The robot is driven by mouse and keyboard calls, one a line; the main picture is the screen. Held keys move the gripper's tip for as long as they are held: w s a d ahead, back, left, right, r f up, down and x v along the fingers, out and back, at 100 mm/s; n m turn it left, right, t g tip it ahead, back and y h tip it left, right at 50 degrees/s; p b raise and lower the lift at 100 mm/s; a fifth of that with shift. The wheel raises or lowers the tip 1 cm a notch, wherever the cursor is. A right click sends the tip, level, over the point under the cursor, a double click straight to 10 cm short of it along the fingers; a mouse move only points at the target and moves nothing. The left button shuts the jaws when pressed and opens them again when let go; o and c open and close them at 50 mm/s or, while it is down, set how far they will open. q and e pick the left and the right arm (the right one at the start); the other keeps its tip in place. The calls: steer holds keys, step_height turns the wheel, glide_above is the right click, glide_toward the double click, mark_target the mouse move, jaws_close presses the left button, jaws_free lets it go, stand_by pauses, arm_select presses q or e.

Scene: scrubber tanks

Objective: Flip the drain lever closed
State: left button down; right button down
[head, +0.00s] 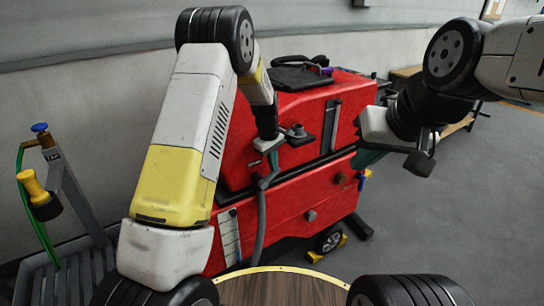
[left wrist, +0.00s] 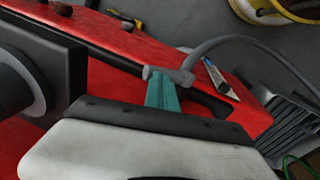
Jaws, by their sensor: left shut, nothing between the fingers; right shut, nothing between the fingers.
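The red scrubber tank (head: 290,195) stands in the middle of the head view. My left gripper (head: 273,161) is shut and empty, its teal fingers pointing down in front of the tank. In the left wrist view the fingers (left wrist: 161,92) appear at the grey hose fitting (left wrist: 180,76); I cannot tell whether they touch. The fitting also shows in the head view (head: 265,182), just below the fingers. I cannot single out the drain lever for certain. A small blue-and-yellow part (head: 363,178) sits at the tank's right side. My right gripper (head: 367,159) is shut and empty near that side, partly hidden.
A grey hose (head: 261,225) hangs down the tank's front, beside a white gauge strip (head: 229,237). A wooden round top (head: 283,288) is near the bottom.

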mark_target(272, 176)
arm_select(q)
steer(key=shift+w+d+f, duration=0.15)
steer(key=shift+d, duration=0.05)
stand_by(0.6)
step_height(272, 176, up, 8)
steer(key=s, duration=0.1)
steer(key=shift+a+f, duration=0.2)
steer(key=shift+a, duration=0.2)
steer(key=shift+s, duration=0.1)
